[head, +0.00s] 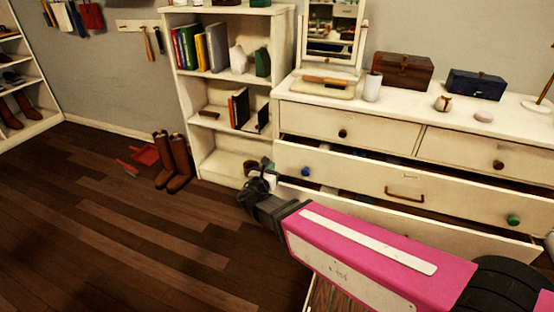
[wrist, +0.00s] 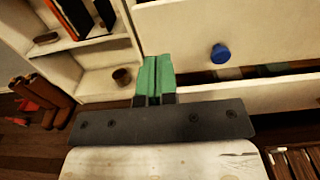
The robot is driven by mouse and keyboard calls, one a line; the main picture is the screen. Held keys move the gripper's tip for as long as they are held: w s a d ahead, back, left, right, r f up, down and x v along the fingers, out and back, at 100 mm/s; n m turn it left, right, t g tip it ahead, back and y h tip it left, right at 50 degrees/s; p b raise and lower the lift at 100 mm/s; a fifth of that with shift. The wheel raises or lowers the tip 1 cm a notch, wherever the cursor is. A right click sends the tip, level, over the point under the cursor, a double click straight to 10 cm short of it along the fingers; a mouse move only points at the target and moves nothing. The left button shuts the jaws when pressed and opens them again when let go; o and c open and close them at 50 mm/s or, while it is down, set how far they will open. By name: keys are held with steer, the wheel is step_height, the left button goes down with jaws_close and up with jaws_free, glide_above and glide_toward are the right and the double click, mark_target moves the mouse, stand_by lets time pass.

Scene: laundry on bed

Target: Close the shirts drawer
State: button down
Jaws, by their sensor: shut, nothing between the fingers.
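The white dresser (head: 310,88) has two stacked wide drawers pulled out. The upper wide drawer (head: 355,180) has a blue knob, a green knob and a brown handle; its blue knob (wrist: 220,54) also shows in the wrist view. The lower wide drawer (head: 400,222) is open beneath it, with folded cloth partly visible in the gap; its front (wrist: 255,96) shows in the wrist view. No label tells which is the shirts drawer. My gripper (head: 267,163) is shut and empty, its green fingertips (wrist: 153,75) beside the upper wide drawer's left end. I cannot tell whether they touch it.
A white bookshelf (head: 215,140) stands close left of the dresser. Brown boots (head: 173,160) and a red dustpan (head: 145,154) are on the floor farther left. Boxes (head: 403,70), a mirror (head: 332,32) and a white cup (head: 372,87) stand on the dresser top.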

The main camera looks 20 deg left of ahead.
mark_target(285, 145)
steer(key=w, duration=1.3)
steer(key=shift+w, duration=0.15)
steer(key=w, duration=0.4)
